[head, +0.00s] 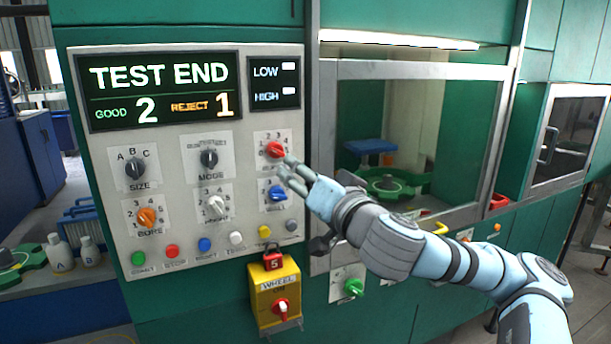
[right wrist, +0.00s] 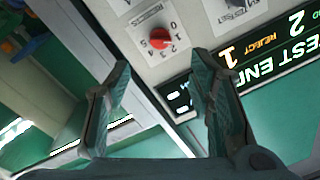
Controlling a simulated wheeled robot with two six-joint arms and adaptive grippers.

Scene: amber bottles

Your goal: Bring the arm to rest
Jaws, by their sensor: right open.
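My right arm (head: 405,245) reaches in from the lower right of the head view. Its gripper (head: 287,169) is in front of the control panel (head: 180,240), close to the red knob (head: 275,150) at the panel's upper right. In the right wrist view the two fingers of the gripper (right wrist: 162,66) stand apart with nothing between them. The red knob (right wrist: 159,38) shows just beyond the fingertips, apart from them. The gripper partly covers the labels below the red knob. My left gripper is not in view.
The panel display (head: 158,90) reads TEST END, good 2, reject 1. A blue knob (head: 278,193) is just below the gripper. A yellow wheel switch box (head: 276,295) juts out below the panel. A windowed chamber (head: 420,130) is to the right.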

